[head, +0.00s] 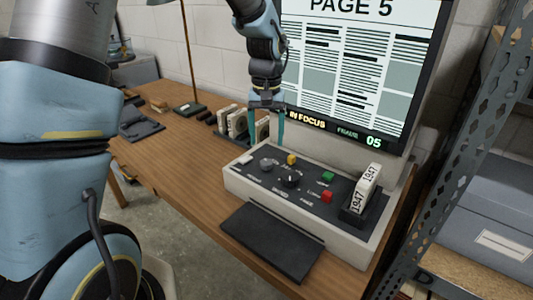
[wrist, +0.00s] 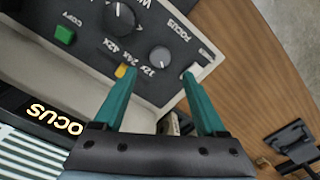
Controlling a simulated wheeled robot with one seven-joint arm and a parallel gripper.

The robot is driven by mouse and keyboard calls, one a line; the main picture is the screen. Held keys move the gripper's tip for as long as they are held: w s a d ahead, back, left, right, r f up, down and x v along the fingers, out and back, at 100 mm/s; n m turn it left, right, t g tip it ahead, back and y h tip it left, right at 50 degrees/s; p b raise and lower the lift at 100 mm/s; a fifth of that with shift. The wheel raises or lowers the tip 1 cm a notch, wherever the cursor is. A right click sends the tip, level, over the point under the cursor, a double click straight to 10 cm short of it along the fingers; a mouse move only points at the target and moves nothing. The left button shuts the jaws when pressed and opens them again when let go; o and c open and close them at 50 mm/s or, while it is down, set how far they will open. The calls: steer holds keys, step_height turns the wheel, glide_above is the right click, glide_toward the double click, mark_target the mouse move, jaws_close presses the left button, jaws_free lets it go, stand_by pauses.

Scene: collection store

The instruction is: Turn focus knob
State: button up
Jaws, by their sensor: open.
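The focus knob is a round grey knob (head: 267,164) at the left of the control panel, and it also shows in the wrist view (wrist: 160,57) next to the printed word FOCUS. My gripper (head: 266,143) points down above the panel's back left part. Its two teal fingers are open and empty. In the wrist view the fingertips (wrist: 160,74) lie on either side of the knob's line, apart from it. The screen (head: 358,65) shows PAGE 5 sharply, with IN FOCUS and 05 lit below.
A black knob (head: 290,181), a yellow tab (head: 291,158), a white switch (head: 245,159), a green button (head: 327,177) and a red button (head: 326,196) share the panel. A metal shelf (head: 455,130) stands further right.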

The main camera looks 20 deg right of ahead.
step_height(320, 180, up, 4)
steer(key=shift+f, duration=0.1)
stand_by(0.4)
steer(key=s+a+f+n, duration=0.1)
steer(key=s+a+n, duration=0.1)
steer(key=a, duration=1.3)
steer(key=s+a+f+n+t, duration=0.1)
steer(key=s+a+n, duration=0.1)
steer(key=a, duration=1.4)
steer(key=shift+f+t, duration=0.3)
steer(key=shift+f, duration=0.05)
steer(key=shift+c, duration=0.3)
